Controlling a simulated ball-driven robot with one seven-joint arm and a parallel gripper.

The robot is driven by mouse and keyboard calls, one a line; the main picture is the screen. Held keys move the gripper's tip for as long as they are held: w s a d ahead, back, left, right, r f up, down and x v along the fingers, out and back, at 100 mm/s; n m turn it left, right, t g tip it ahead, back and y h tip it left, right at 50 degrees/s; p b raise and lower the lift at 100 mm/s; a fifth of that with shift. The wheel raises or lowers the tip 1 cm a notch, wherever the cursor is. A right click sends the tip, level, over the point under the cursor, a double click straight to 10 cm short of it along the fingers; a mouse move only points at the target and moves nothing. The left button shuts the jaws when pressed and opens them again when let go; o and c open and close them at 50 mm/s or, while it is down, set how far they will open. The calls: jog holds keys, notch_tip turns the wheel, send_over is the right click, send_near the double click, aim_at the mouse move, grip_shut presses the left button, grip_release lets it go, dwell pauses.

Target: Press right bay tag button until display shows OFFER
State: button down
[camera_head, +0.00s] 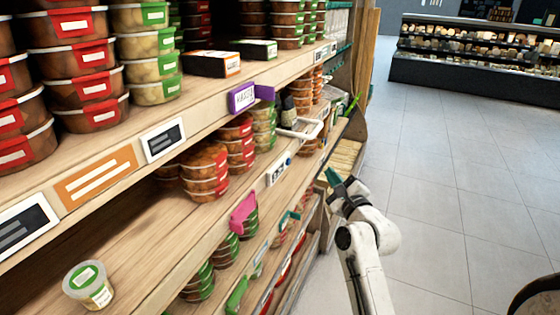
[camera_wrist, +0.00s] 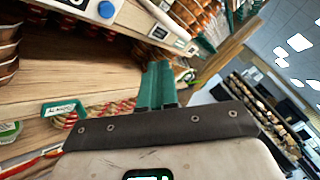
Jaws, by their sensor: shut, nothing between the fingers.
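A white shelf-edge tag (camera_head: 277,171) with a round blue button (camera_head: 289,161) sits on the middle shelf's front edge in the head view. Its display text is too small to read. In the wrist view a tag with a blue button (camera_wrist: 106,9) shows at the top left, partly cut off. My gripper (camera_head: 333,176) is to the right of this tag, out in front of the shelf and apart from it. Its green fingers (camera_wrist: 157,86) are shut and empty, and point toward the shelf in the wrist view.
A purple tag (camera_head: 242,97) and a pink tag (camera_head: 243,212) stick out from shelf edges. A white bracket (camera_head: 299,128) juts out near the tag. A lone tub (camera_head: 88,285) stands at lower left. The tiled floor (camera_head: 440,200) at right is open.

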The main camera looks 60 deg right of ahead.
aim_at(288, 162)
jog(key=shift+w, duration=0.15)
jog(key=w+p, duration=0.1)
jog(key=w, duration=0.7)
jog(key=shift+w+a, duration=0.25)
jog(key=shift+a, duration=0.1)
jog(key=shift+w+f+b, duration=0.1)
jog(key=shift+w+b, duration=0.1)
jog(key=shift+b, duration=0.3)
dwell(1.7)
